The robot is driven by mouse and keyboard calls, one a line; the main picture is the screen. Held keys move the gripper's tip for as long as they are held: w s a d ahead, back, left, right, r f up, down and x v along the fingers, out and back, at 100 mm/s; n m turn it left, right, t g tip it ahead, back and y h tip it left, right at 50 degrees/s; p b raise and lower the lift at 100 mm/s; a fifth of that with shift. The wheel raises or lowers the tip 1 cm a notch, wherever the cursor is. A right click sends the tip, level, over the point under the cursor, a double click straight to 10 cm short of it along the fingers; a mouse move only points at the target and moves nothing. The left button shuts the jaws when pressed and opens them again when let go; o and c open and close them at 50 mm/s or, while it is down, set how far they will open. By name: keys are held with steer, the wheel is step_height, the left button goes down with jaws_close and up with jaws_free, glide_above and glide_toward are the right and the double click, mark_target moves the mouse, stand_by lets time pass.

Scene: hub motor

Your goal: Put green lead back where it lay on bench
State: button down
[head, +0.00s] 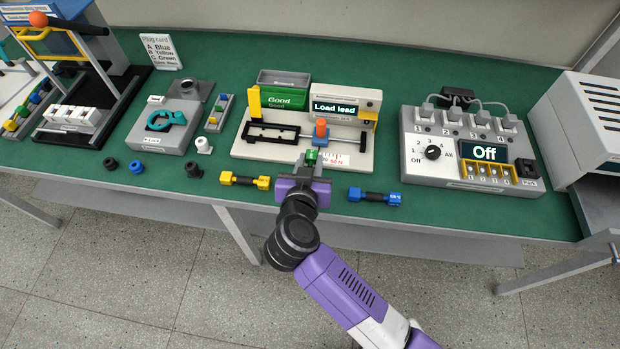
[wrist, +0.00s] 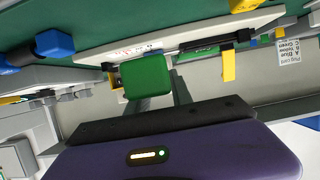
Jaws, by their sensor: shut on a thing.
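My gripper (head: 309,164) is shut on the green lead, over the front edge of the white tester board (head: 352,160). Only the green end of the green lead (head: 311,155) shows in the head view; the rest is hidden by my gripper. In the wrist view the green lead (wrist: 146,76) is a large green block between the fingers, with the board behind it. I cannot tell whether it touches the board. The yellow lead (head: 245,181) lies on the green bench (head: 400,222) to the left of my gripper, and the blue lead (head: 375,196) lies to its right.
The tester display (head: 334,107) reads "Load lead". A green "Good" bin (head: 283,92) stands behind the board. The orange-topped clamp (head: 321,130) stands close behind the green lead. A grey switch box (head: 470,150) showing "Off" is right. Bench between the yellow and blue leads is partly hidden.

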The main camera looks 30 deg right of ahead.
step_height(320, 180, down, 6)
steer(key=shift+f+b, duration=0.25)
steer(key=shift+b, duration=0.35)
steer(key=c, duration=1.1)
jaws_free()
steer(key=shift+c, duration=0.2)
steer(key=shift+s+a+r, duration=0.1)
steer(key=shift+r, duration=0.05)
steer(key=v, duration=1.1)
steer(key=shift+s+a+p, duration=0.2)
steer(key=shift+s+p, duration=0.1)
steer(key=shift+p, duration=0.15)
